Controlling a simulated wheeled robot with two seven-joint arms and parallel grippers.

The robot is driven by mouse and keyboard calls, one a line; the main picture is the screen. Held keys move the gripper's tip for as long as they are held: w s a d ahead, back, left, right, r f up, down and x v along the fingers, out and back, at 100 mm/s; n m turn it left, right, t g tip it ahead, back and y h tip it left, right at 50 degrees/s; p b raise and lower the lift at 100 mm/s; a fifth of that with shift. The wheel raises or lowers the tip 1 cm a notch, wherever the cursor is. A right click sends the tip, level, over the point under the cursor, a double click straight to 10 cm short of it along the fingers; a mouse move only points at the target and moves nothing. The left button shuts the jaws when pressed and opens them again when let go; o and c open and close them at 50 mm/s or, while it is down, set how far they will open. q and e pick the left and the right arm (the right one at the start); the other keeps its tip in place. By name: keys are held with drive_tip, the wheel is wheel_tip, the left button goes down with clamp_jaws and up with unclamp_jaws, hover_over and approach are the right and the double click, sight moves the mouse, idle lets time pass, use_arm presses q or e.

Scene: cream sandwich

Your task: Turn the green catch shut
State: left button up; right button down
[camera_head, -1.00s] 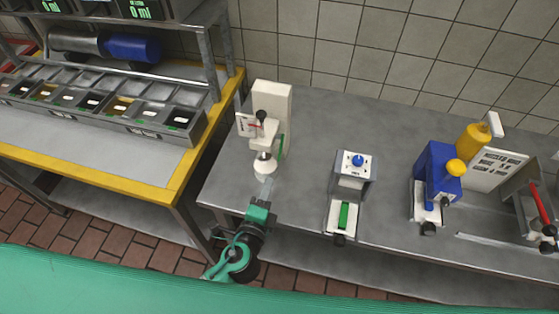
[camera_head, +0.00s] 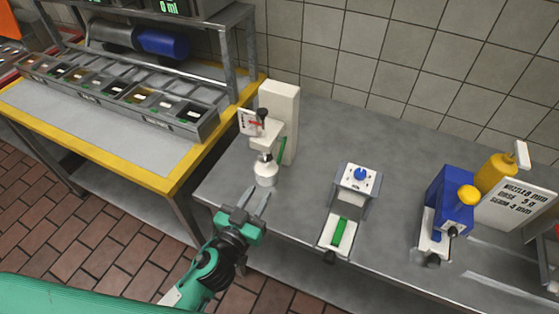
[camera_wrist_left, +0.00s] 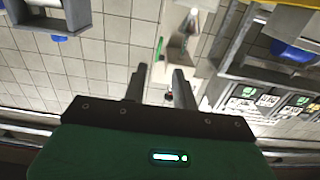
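A white upright press (camera_head: 278,105) stands at the left end of the grey bench, with a black knob, a small sign and a white nozzle. A slim green lever (camera_head: 281,149) on its right side is probably the catch; it also shows in the left wrist view as a green bar (camera_wrist_left: 159,47) beside the white press (camera_wrist_left: 184,32). My left gripper (camera_head: 253,193) is open and empty at the bench's front left, just in front of the nozzle and apart from the lever. Both fingers stand apart in the wrist view (camera_wrist_left: 158,76). My right gripper is not in view.
A grey stand with a blue knob (camera_head: 360,175) and a green strip (camera_head: 339,233) stands right of the press. A blue machine (camera_head: 450,195) and yellow bottle (camera_head: 495,173) are farther right. A yellow-edged counter (camera_head: 165,180) with ingredient bins is at left.

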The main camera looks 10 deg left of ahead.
sight(278, 162)
use_arm(q)
drive_tip(key=p+x, duration=0.4)
drive_tip(key=x, duration=0.8)
drive_tip(key=shift+w, duration=0.25)
drive_tip(key=shift+w+d+f, duration=0.1)
drive_tip(key=shift+w+d, duration=0.15)
drive_tip(key=shift+w, duration=0.25)
clamp_jaws()
